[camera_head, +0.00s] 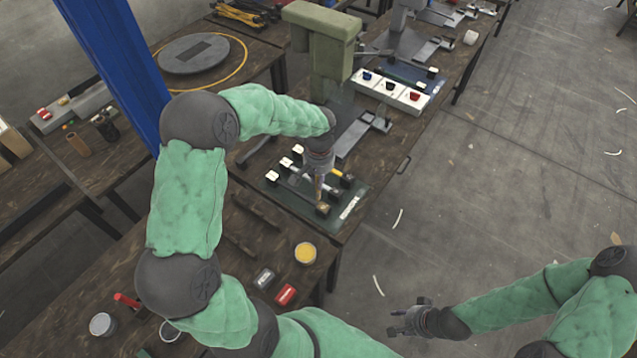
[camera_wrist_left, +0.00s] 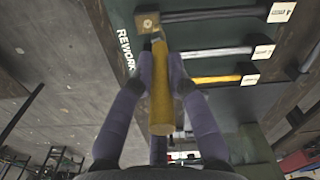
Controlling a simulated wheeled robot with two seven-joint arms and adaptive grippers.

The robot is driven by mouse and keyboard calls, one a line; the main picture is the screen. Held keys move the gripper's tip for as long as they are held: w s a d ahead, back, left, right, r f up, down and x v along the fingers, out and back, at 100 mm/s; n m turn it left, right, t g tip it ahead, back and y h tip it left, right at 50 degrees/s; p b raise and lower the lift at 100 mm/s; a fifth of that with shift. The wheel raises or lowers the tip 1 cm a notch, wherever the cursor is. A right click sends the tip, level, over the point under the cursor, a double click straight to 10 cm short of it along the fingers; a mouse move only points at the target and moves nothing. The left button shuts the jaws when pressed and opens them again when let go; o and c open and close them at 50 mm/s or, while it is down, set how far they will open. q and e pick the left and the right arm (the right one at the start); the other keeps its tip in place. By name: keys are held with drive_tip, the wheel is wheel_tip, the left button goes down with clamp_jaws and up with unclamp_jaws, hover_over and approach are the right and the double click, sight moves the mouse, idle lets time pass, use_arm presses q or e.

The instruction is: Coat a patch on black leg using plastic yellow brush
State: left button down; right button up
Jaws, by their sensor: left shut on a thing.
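My left gripper (camera_head: 319,178) is shut on the yellow brush (camera_wrist_left: 161,95), seen large in the left wrist view (camera_wrist_left: 160,75). The brush's tip points at the brown end block of the black leg (camera_wrist_left: 212,14); I cannot tell whether it touches. The black leg lies on the green REWORK mat (camera_head: 343,225), with a white tag at its other end. In the head view, my left gripper partly hides the brush and the legs. My right gripper (camera_head: 409,317) is open and empty, away from the bench above the floor.
An open yellow paint pot (camera_head: 305,253), a grey container (camera_head: 264,278) and a red one (camera_head: 285,294) stand nearer. A green press (camera_head: 325,50) rises behind the mat.

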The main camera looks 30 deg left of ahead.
use_arm(q)
drive_tip(key=shift+r, duration=0.6)
wheel_tip(320, 180, up, 2)
drive_tip(key=shift+w+a+r+p, duration=0.1)
drive_tip(key=shift+p, duration=0.85)
drive_tip(key=shift+r+p, duration=0.5)
drive_tip(key=shift+r, duration=0.3)
